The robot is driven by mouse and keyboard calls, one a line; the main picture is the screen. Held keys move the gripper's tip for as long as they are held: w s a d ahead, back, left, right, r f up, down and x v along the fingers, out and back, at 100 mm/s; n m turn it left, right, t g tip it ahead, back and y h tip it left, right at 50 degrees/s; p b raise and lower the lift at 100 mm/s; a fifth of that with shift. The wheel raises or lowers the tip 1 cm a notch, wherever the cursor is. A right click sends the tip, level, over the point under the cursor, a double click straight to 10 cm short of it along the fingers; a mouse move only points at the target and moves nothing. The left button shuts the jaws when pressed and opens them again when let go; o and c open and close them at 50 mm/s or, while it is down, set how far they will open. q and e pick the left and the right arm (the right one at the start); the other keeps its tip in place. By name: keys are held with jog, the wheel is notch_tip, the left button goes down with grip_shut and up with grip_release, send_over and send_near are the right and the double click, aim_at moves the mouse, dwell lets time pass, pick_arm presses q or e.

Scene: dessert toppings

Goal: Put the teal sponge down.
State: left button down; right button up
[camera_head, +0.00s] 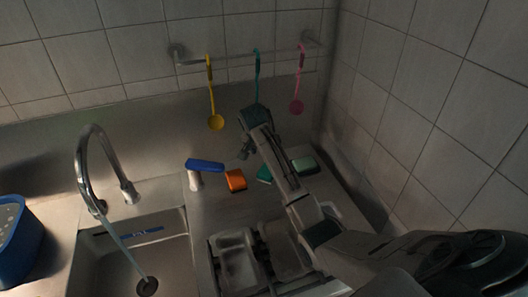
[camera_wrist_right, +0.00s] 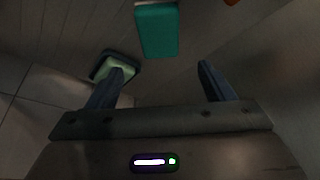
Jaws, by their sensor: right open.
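The teal sponge (camera_head: 264,174) lies on the metal counter in the head view, partly hidden behind my right arm. In the right wrist view the teal sponge (camera_wrist_right: 157,30) is at the top, beyond the fingertips and apart from them. My right gripper (camera_head: 244,148) is in the air above the counter, near the back wall. In the right wrist view its two fingers (camera_wrist_right: 160,70) are spread with nothing between them. My left gripper is not in view.
An orange sponge (camera_head: 236,180) and a blue-topped item (camera_head: 205,165) sit left of the teal sponge. A pale green sponge (camera_head: 304,164) lies to the right. Yellow (camera_head: 215,122), teal and pink (camera_head: 297,106) utensils hang behind. A running tap (camera_head: 84,170) and sink are left.

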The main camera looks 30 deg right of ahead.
jog(key=shift+v, duration=1.6)
